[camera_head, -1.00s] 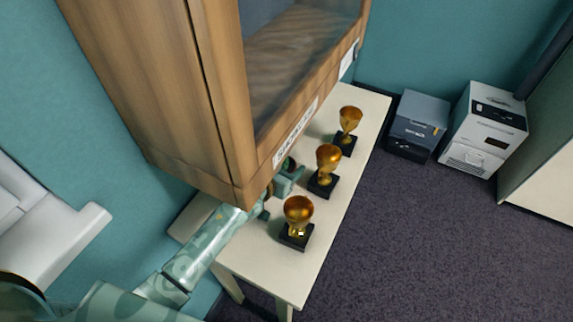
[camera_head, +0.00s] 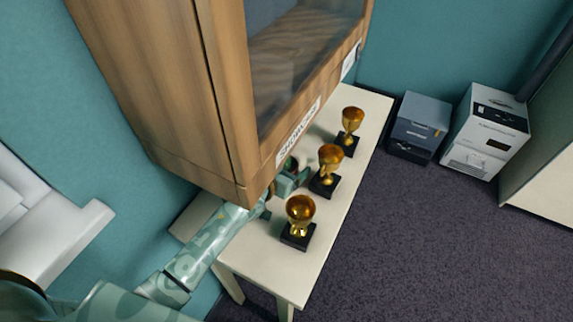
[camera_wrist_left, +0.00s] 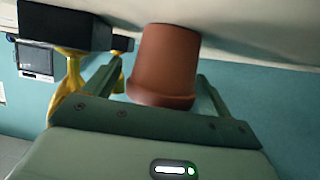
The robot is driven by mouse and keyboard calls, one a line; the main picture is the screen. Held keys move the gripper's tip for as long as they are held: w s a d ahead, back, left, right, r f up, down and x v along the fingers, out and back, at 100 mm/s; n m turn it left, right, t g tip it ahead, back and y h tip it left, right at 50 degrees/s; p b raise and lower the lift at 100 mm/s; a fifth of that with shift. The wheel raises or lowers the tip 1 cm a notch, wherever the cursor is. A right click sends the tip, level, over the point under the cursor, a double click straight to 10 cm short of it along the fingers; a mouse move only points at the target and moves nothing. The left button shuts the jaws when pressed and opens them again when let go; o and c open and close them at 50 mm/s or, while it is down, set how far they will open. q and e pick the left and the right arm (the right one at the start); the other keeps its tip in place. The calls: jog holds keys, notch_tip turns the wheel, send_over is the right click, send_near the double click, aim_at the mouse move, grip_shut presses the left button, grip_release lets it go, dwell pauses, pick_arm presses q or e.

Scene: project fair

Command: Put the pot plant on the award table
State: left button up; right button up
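The terracotta pot (camera_wrist_left: 165,65) of the pot plant shows in the left wrist view, which is upside down. Its base appears to rest on the pale award table (camera_head: 325,240). No foliage shows there. My left gripper (camera_wrist_left: 160,72) has one finger on each side of the pot, with a visible gap on the left, so it looks open. In the head view my left gripper (camera_head: 288,178) is low over the table, beside the trophies and partly behind the cabinet's lower corner. The pot is mostly hidden there. My right gripper is not in view.
Three gold trophies on black bases, near (camera_head: 299,222), middle (camera_head: 328,170) and far (camera_head: 351,131), line the table close to the gripper. A wooden glass-fronted cabinet (camera_head: 160,90) overhangs it. Two boxes (camera_head: 418,127) (camera_head: 487,132) stand beyond. The carpet at right is clear.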

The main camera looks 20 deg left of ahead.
pick_arm(q)
jog(key=shift+s+f, duration=0.35)
jog(key=shift+f, duration=0.5)
jog(key=shift+w+d+r, duration=0.1)
jog(key=shift+r, duration=0.25)
jog(key=p+v, duration=0.2)
jog(key=v, duration=0.3)
jog(key=r+p+v, duration=0.1)
jog(key=p+v, duration=0.1)
jog(key=v, duration=0.3)
jog(key=shift+r, duration=0.15)
jog(key=shift+s+a+r+p, duration=0.3)
jog(key=shift+s, duration=0.3)
jog(key=shift+f, duration=0.1)
